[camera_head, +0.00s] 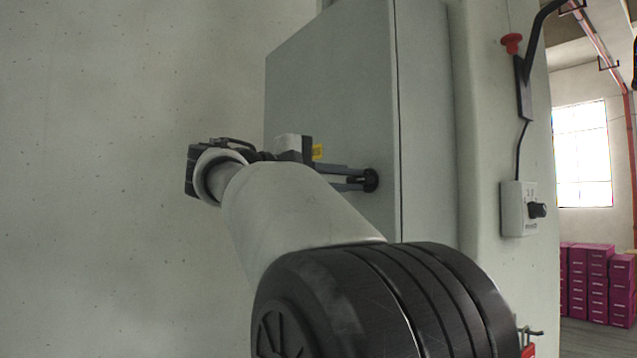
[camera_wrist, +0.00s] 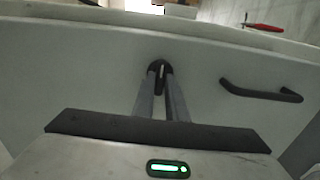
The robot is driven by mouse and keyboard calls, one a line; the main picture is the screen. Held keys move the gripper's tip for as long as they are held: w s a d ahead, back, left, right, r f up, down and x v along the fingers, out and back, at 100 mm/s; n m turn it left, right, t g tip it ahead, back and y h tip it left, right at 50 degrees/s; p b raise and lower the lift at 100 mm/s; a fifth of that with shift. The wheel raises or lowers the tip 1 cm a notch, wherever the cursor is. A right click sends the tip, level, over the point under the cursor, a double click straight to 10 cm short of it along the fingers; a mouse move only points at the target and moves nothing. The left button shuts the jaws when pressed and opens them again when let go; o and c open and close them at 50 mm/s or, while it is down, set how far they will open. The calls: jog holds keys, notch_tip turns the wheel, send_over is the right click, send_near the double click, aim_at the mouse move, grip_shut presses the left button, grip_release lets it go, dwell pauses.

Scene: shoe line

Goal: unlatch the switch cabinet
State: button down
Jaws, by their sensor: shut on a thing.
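The switch cabinet (camera_head: 335,90) is a grey box, and its door looks shut against the body along a straight seam in the head view. A small black latch (camera_head: 372,180) sits near the door's edge. In the wrist view the latch (camera_wrist: 161,69) is a dark knob with a light stripe. My gripper (camera_head: 361,180) comes from the left with its two grey fingers on the latch. In the wrist view my gripper (camera_wrist: 161,82) is shut on the latch, with a fingertip on each side. The fingertips partly hide it.
A black bar handle (camera_wrist: 262,94) is on the cabinet face, right of the latch in the wrist view. A small switch box with a black knob (camera_head: 519,209) and a red button (camera_head: 511,43) are at the right. Magenta boxes (camera_head: 597,283) stand far right.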

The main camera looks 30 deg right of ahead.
dwell(0.3)
jog(key=c, duration=1.8)
grip_release()
jog(key=shift+o, duration=0.2)
jog(key=s+a, duration=0.1)
jog(key=a, duration=1.6)
jog(key=shift+s+a, duration=0.2)
jog(key=shift+d+p, duration=0.1)
jog(key=shift+p, duration=0.2)
